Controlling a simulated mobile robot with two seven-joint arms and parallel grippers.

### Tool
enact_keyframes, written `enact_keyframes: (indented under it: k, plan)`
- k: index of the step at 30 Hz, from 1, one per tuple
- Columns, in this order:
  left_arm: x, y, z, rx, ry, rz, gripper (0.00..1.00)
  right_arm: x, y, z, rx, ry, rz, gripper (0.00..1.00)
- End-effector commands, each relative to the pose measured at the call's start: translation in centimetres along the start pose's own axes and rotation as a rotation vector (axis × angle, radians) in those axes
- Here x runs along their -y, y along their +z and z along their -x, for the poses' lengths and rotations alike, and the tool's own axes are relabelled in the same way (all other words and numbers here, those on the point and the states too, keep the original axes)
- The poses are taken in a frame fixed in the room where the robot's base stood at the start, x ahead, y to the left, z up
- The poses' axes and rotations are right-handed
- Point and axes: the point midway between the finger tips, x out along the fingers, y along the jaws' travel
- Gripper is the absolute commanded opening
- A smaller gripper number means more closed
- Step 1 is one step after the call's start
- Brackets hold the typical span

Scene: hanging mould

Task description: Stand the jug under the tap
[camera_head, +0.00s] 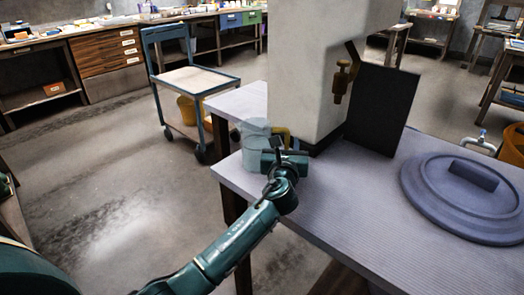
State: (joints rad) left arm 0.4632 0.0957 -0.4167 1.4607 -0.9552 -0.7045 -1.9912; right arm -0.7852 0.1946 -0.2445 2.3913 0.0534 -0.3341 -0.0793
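A translucent pale-blue jug (256,150) stands upright near the left edge of the grey table, left of the white block. Its yellow handle (284,131) is on its right side. My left gripper (279,146) is in front of the jug, right by the handle. Its fingers are small and partly hidden, so I cannot tell whether they are open or closed on the handle. A brass tap (342,82) sticks out of the white block (310,75), to the right of and higher than the jug. My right gripper is not in view.
A dark upright panel (384,108) stands beside the tap. A large blue-grey round lid (440,205) lies on the table (345,215) at the right. The table's front middle is clear. A blue trolley (196,80) stands on the floor behind.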

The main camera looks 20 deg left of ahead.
Motion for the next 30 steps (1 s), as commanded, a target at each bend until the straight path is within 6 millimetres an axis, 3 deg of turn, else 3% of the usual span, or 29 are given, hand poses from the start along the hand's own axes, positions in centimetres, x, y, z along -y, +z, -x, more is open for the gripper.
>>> enact_keyframes:
  k: [5,17,30]
  plan:
    - [0.01,0.02,0.0,0.0,0.0,0.0,0.33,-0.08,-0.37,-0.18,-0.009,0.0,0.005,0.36]
    - [0.01,0.02,0.03,0.0,0.0,0.0,0.0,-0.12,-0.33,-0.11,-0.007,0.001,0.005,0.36]
    - [0.0,0.13,0.03,0.001,0.0,0.0,0.0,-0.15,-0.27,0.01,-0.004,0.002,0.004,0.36]
